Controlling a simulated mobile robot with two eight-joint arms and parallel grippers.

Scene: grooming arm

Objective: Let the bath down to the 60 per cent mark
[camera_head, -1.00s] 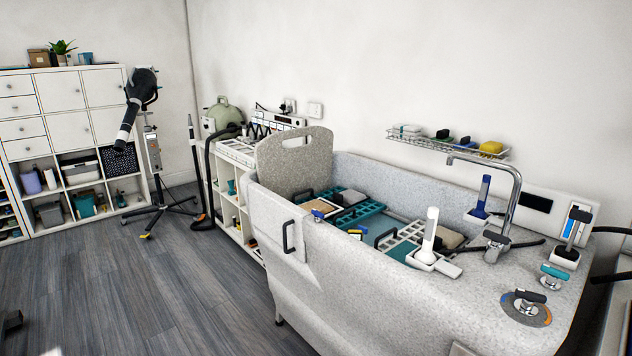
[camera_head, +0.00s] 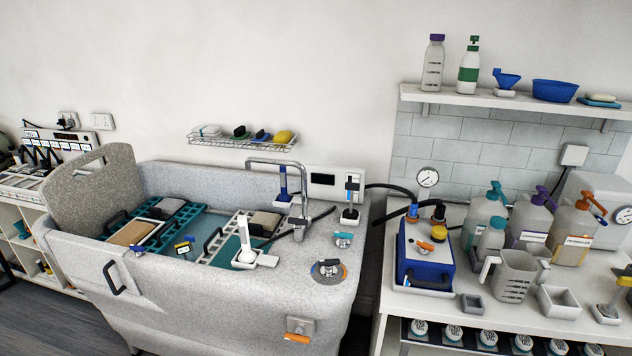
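The grey speckled bath (camera_head: 215,295) stands at left centre, with teal and white racks (camera_head: 178,232) in it. A blue-grey surface (camera_head: 205,224) shows between the racks; I cannot tell the water level or read any mark. A steel plate with an orange-handled lever (camera_head: 298,332) is on the bath's front, low at the right. A white panel with a dark display (camera_head: 322,179) stands behind. Neither gripper is in view.
A white bench (camera_head: 480,330) on the right, past a narrow gap, holds a blue pump unit (camera_head: 424,262), pump bottles (camera_head: 535,225) and a jug (camera_head: 513,278). A wire shelf (camera_head: 240,142) hangs above the bath. Grey floor (camera_head: 75,325) shows at lower left.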

